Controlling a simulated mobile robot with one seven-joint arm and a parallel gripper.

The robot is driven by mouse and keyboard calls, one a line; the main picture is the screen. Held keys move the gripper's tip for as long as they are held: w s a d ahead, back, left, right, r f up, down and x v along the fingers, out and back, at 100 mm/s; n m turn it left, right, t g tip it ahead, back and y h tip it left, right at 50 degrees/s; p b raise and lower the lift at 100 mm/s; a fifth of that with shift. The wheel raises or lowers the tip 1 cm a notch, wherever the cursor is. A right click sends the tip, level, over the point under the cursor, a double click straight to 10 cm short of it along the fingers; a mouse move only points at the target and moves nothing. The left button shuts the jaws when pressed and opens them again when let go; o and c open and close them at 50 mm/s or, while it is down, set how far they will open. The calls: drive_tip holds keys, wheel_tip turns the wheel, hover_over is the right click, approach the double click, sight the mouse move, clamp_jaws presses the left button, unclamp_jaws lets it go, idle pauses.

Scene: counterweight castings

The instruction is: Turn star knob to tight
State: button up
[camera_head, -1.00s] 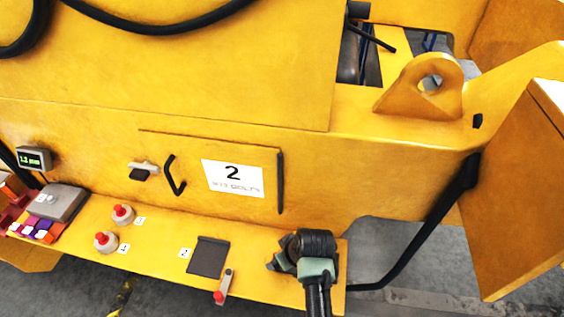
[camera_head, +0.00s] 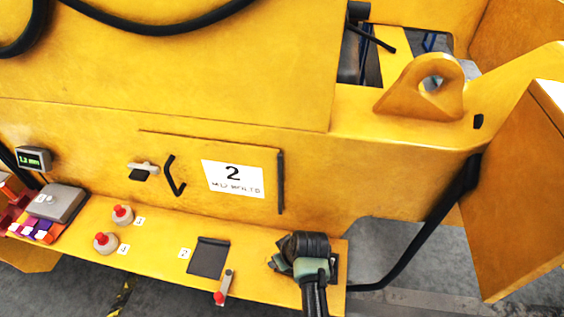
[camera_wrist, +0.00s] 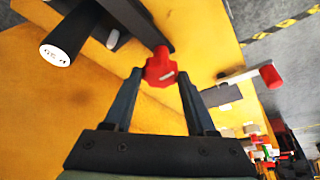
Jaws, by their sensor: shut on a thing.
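The red star knob (camera_wrist: 160,66) shows in the wrist view between the tips of my gripper (camera_wrist: 159,76), with a small white mark on its face. The fingers are shut on it, one on each side. In the head view my gripper (camera_head: 279,263) is at the right end of the yellow ledge (camera_head: 160,256), and it hides the knob there. I cannot read a tight mark or the knob's turn angle.
A lever with a red end (camera_head: 220,297) and a dark plate (camera_head: 208,258) are left of my gripper. Two red-topped buttons (camera_head: 106,243) stand farther left. A dark cylinder with a white end (camera_wrist: 68,38) is near my gripper in the wrist view. A black hose (camera_head: 425,235) runs at right.

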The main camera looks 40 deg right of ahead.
drive_tip(key=shift+c, duration=1)
